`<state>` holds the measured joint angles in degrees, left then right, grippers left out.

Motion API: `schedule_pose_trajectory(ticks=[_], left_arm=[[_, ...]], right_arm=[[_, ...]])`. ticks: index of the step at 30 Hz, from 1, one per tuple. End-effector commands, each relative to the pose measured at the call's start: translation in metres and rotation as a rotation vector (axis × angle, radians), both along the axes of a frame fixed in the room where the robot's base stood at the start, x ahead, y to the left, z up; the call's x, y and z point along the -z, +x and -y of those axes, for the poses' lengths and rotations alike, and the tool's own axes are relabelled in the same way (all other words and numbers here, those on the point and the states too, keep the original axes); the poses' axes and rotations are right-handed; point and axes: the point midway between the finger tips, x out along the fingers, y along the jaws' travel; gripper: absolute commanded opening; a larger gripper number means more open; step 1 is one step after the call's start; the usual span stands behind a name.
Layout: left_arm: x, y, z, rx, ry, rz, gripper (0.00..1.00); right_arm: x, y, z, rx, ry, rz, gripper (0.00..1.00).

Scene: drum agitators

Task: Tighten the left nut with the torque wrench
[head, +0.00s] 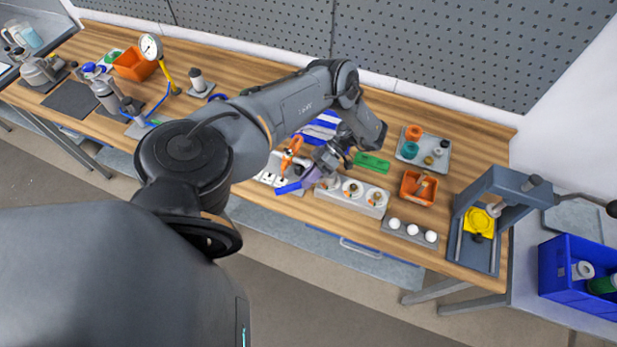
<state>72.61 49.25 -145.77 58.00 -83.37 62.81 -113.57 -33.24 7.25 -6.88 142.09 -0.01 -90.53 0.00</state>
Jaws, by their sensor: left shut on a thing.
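My left arm crosses the bench, and my left gripper (325,163) is over its middle. It is shut on a tool at the back left of a grey block (345,201). A blue bar (290,188) sticks out below and left of the gripper; it looks like the torque wrench's handle, but I cannot tell for sure. The grey block carries a row of white round drums (352,189) with small brownish fittings on top. The leftmost drum (328,184) is just below the gripper. The nuts are too small to make out. My right gripper is not in view.
An orange tool (291,152) and a striped blue-white cloth (322,126) lie close to the gripper.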

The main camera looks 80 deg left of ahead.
Motion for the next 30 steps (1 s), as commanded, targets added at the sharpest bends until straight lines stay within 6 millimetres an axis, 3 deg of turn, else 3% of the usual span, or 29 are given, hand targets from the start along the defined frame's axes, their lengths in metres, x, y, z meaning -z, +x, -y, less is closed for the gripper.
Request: schedule_pose_trajectory(ticks=[15, 30], left_arm=[[-0.0010, -0.0013, 0.0054, -0.121, 0.001, 0.000, 0.00], [-0.0066, -0.0007, 0.0065, -0.134, 0.000, 0.001, 0.00]], right_arm=[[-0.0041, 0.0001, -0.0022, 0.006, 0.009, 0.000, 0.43], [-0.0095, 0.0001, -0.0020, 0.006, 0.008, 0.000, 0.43]])
